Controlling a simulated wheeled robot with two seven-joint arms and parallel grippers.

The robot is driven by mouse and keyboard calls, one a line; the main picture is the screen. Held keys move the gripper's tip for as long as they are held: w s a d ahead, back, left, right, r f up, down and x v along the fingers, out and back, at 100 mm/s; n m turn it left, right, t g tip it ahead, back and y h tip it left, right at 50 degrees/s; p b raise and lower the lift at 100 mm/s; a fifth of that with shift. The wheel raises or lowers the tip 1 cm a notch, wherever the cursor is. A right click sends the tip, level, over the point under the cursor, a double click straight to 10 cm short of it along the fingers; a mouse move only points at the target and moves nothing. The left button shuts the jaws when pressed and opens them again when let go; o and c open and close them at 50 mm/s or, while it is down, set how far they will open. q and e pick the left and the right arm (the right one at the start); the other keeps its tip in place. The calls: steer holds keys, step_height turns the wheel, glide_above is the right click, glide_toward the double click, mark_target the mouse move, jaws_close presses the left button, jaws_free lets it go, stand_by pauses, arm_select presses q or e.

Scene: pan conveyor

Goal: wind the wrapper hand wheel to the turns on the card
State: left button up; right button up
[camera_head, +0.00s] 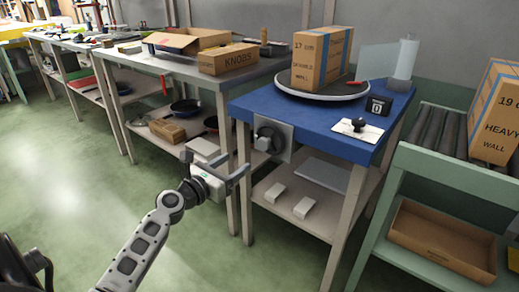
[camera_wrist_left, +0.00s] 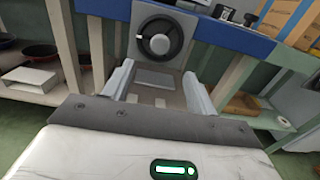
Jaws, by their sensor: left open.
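The hand wheel (camera_head: 269,139) is a dark ring with a spoke and a knob, mounted on a grey plate at the front of the blue wrapper table (camera_head: 310,128). In the left wrist view the hand wheel (camera_wrist_left: 160,38) is straight ahead, above and beyond the fingertips. My left gripper (camera_head: 228,163) is open and empty, left of and below the wheel, apart from it. Its two fingers (camera_wrist_left: 158,74) show spread in the wrist view. A black counter (camera_head: 378,105) on the table reads 0. A white card-like plate (camera_head: 357,129) with a black knob lies beside it; no writing is legible. My right gripper is not in view.
A carton (camera_head: 321,60) stands on the round turntable (camera_head: 290,88), near a film roll (camera_head: 402,62). A shelf (camera_head: 310,210) with white blocks is below the wheel. A bench (camera_head: 170,65) with cartons stands left; a roller conveyor (camera_head: 437,135) with a heavy carton (camera_head: 493,112) stands right.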

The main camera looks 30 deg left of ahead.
mark_target(262, 145)
arm_select(q)
steer(key=w, duration=0.3)
steer(key=w+b, duration=0.1)
steer(key=w, duration=0.2)
steer(key=w+d+b, duration=0.1)
steer(key=w, duration=0.3)
steer(key=shift+f, duration=0.15)
steer(key=shift+w, duration=0.55)
steer(key=c, duration=1)
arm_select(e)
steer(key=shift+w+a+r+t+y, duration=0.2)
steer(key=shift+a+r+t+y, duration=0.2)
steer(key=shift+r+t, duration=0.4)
